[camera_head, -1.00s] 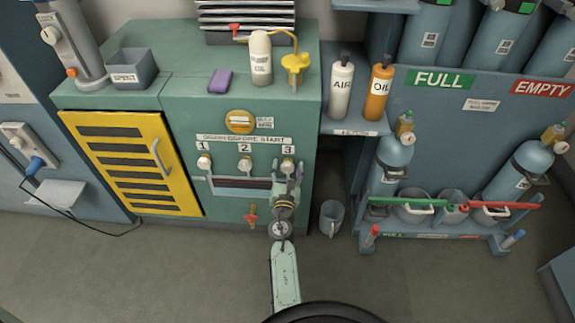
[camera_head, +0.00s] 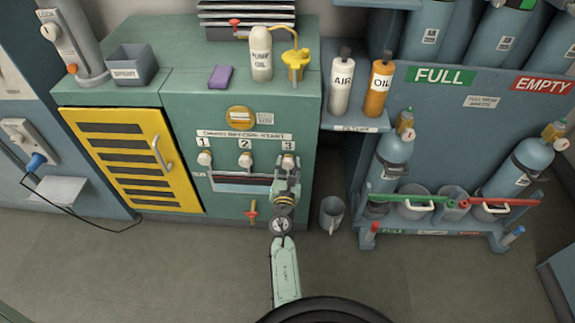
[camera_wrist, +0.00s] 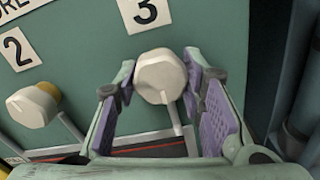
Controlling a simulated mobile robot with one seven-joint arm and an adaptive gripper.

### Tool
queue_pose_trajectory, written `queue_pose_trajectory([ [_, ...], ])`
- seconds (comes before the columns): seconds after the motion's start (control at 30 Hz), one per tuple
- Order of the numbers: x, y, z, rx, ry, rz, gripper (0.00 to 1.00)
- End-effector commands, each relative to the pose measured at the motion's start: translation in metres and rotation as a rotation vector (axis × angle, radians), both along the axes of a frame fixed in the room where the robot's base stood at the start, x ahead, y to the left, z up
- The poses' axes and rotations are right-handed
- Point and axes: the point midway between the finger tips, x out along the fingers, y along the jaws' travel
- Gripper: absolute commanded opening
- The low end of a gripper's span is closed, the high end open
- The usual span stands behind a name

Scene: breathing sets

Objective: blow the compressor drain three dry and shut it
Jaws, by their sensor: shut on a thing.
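Drain three is a cream-white faceted knob (camera_wrist: 160,76) under the "3" label in the wrist view. In the head view its top (camera_head: 288,160) shows just above my gripper (camera_head: 287,180). In the wrist view my gripper (camera_wrist: 165,92) has one purple-padded finger on each side of the knob and is shut on it. A thin pale stem runs down below the knob. I see no water or spray at it; its outlet is mostly hidden by my gripper. The drip tray (camera_head: 240,185) with a red stripe runs below the drains.
Drain two (camera_wrist: 35,106) and drain one (camera_head: 204,158) stand to the left. A red-handled valve (camera_head: 252,212) sits low on the green cabinet. Floor in front is clear.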

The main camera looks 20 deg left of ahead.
Motion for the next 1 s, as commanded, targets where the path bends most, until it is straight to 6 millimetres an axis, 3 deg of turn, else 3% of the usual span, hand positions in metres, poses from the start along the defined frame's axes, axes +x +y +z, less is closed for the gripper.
queue_pose_trajectory([
  [1.0, 0.0008, 0.0015, 0.0022, 0.482, 0.135, 0.001, 0.08],
])
